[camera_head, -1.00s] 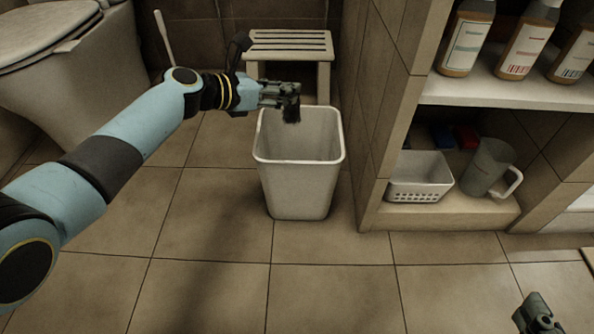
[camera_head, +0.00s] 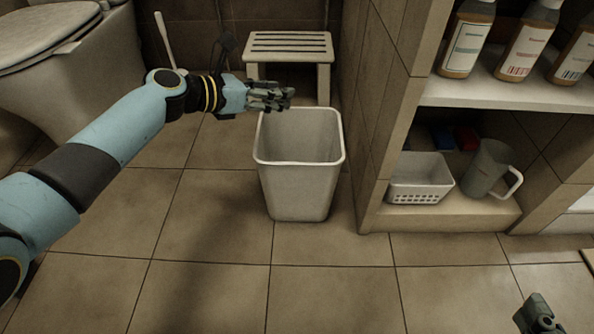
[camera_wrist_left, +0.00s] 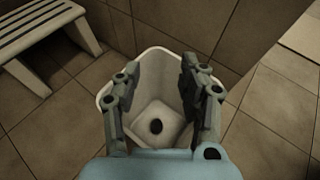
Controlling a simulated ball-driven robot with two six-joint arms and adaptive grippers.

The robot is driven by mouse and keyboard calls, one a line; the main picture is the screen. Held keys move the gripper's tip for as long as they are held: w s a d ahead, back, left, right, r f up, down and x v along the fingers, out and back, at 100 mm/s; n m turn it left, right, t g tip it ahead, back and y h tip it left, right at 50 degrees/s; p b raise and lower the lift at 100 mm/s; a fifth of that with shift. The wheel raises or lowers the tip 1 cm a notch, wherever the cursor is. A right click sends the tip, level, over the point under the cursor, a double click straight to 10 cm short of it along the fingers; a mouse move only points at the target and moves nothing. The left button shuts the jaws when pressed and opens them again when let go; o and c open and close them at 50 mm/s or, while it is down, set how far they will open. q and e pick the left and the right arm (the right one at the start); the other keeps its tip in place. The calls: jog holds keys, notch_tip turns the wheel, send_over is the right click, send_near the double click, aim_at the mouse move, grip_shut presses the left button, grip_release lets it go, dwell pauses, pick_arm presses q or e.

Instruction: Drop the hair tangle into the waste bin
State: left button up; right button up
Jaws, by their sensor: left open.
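The waste bin (camera_head: 298,185) is a white, open-topped bin standing upright on the tiled floor, left of the shelf unit. My left gripper (camera_head: 288,97) is open and empty above the bin's back left rim. In the left wrist view my open left gripper (camera_wrist_left: 156,98) looks down into the waste bin (camera_wrist_left: 152,66). The hair tangle (camera_wrist_left: 156,126) shows there as a small dark clump on the bin's bottom, between the fingers. The front wall hides it in the head view. Part of my right gripper (camera_head: 536,314) shows at the lower right; its fingers are unclear.
A slatted stool (camera_head: 290,46) stands behind the bin, and a toilet (camera_head: 70,75) is at the left. The shelf unit right of the bin holds several bottles (camera_head: 468,38), a white basket (camera_head: 420,178) and a jug (camera_head: 488,168). The floor in front is clear.

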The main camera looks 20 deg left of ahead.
pick_arm(q)
jog(key=v, duration=0.9)
